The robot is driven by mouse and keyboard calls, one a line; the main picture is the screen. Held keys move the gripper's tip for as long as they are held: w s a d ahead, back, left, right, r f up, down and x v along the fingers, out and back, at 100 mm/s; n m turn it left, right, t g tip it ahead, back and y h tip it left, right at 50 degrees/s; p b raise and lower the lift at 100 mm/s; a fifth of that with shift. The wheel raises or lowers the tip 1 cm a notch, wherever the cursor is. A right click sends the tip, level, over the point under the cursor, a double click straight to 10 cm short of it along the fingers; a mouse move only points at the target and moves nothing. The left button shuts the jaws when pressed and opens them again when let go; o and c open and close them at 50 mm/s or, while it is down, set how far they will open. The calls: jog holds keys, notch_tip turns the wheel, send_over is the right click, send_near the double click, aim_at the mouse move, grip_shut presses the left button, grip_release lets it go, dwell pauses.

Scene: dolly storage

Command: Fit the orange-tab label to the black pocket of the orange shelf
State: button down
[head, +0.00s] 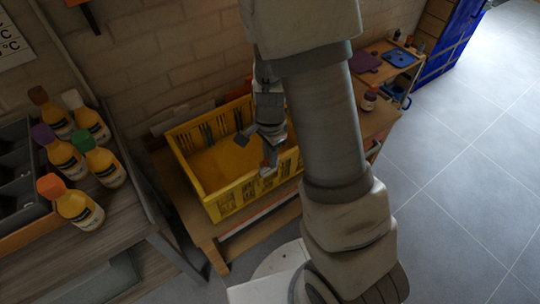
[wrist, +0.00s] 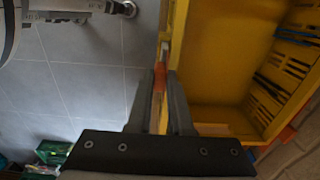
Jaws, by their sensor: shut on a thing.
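My gripper (head: 267,168) hangs at the front right wall of the yellow crate (head: 208,206). In the wrist view my gripper (wrist: 160,85) has its two dark fingers close together around a thin label (wrist: 159,76) with an orange tab, seen nearly edge-on. The label is near the yellow crate's rim (wrist: 178,35) in that view; I cannot tell whether they touch. I cannot make out the black pocket in either view.
Several bottles with coloured caps (head: 75,205) stand on the grey bench at left. A wooden table (head: 385,120) with a small bottle (head: 369,98) and a blue board (head: 398,57) is behind my arm. The tiled floor at right (head: 460,190) is clear.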

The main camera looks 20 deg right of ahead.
jog(key=shift+r, duration=0.15)
notch_tip(320, 180, up, 4)
jog(key=p, duration=0.4)
jog(key=shift+r, duration=0.25)
jog(key=shift+f, duration=0.1)
dwell(0.9)
jog(key=c, duration=1.4)
grip_release()
grip_shut()
